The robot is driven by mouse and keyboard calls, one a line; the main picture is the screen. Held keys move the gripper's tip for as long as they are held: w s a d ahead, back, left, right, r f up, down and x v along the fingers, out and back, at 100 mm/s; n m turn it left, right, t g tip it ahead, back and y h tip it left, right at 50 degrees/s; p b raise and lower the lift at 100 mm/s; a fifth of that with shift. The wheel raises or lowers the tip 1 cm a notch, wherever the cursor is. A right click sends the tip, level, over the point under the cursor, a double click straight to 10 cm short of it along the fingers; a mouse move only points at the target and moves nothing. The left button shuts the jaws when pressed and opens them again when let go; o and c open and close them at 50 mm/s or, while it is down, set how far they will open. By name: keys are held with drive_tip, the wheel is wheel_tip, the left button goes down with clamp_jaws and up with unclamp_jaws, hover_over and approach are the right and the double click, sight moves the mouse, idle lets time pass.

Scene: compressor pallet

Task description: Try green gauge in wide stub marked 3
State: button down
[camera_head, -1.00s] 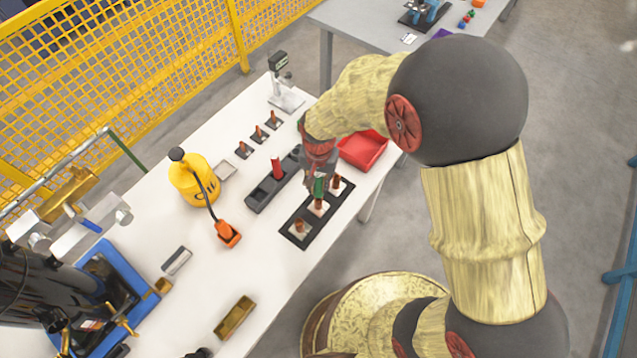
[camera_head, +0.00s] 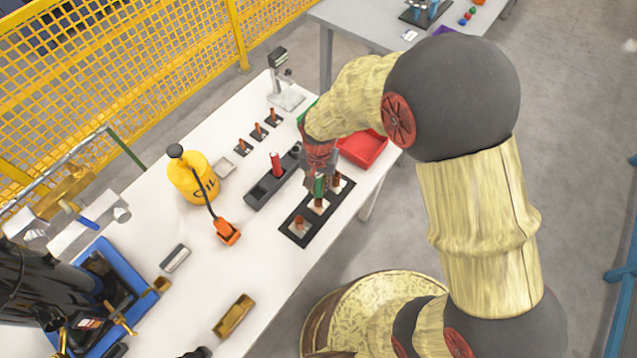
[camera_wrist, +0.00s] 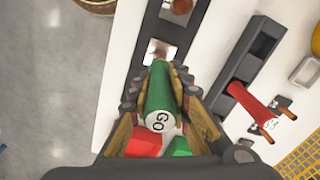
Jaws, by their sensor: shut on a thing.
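My gripper (camera_head: 318,172) is shut on the green gauge (camera_head: 319,186), which hangs upright over the black plate (camera_head: 287,231). In the wrist view the gauge (camera_wrist: 160,90) shows a white end face reading GO. Its far end points at a copper stub on a pale square (camera_wrist: 160,50), the middle one of three on the plate. Whether it touches this stub (camera_head: 319,204) I cannot tell. The other wide stubs are the near one (camera_head: 299,224) and the far one (camera_head: 337,181). No stub numbers are legible.
A red gauge (camera_head: 276,166) stands in a dark grey holder (camera_head: 262,194) beside the plate. Several narrow stubs (camera_head: 258,131) stand behind. A red tray (camera_head: 366,148) lies right of my gripper.

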sight(319, 178)
drive_tip(key=shift+s+f+b, duration=0.1)
drive_tip(key=shift+f+b, duration=0.35)
drive_tip(key=shift+f, duration=0.7)
idle(1.4)
drive_tip(key=shift+r, duration=0.15)
drive_tip(key=shift+r+p, duration=2.35)
drive_tip(key=shift+r, duration=0.6)
drive_tip(key=shift+r+p, duration=1.55)
drive_tip(key=shift+r, duration=0.5)
